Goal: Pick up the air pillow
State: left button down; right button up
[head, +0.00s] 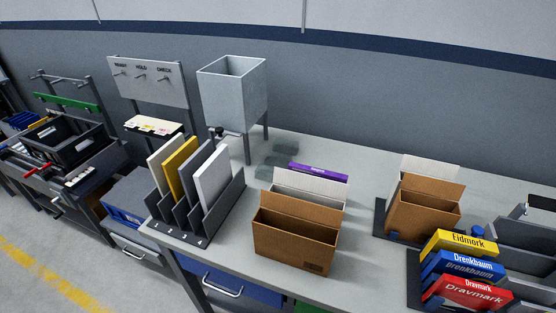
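Several flat, translucent grey-green pieces (278,158) lie on the grey bench behind the open cardboard box, to the right of the hopper's leg. They look like air pillows, but they are small, and I cannot tell exactly how many there are. A purple box (318,172) lies just to their right. Neither of my grippers shows in the head view.
An open brown cardboard box (293,249) stands in front, with a dark rack (205,212) of upright panels to its left. A grey hopper (231,97) stands behind. Another open carton (424,213) and coloured boxes (468,293) stand right. Bench between the cartons is clear.

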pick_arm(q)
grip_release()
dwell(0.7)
